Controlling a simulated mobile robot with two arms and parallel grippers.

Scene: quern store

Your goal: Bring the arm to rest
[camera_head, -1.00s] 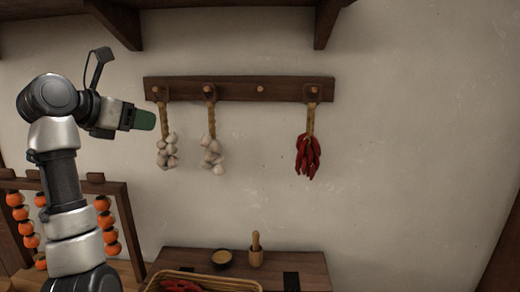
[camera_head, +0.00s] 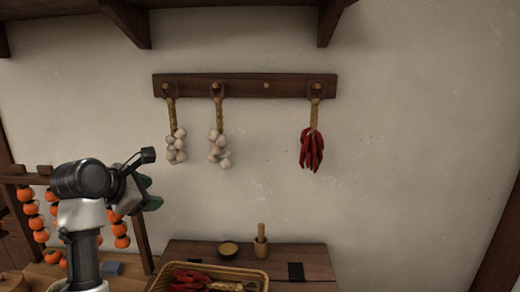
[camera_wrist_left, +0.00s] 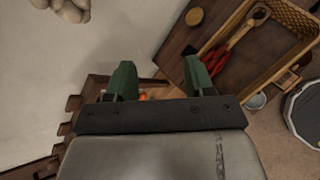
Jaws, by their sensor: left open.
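My left arm comes up from the lower left in the head view. Its gripper (camera_head: 150,196) is at the left, in front of the persimmon rack and below the peg rail. In the left wrist view the two green fingers of the gripper (camera_wrist_left: 158,82) stand well apart with nothing between them. My right gripper is in neither view.
A peg rail (camera_head: 245,86) holds two garlic strings (camera_head: 220,150) and a red chili string (camera_head: 312,150); one peg is bare. Persimmons (camera_head: 30,208) hang at left.

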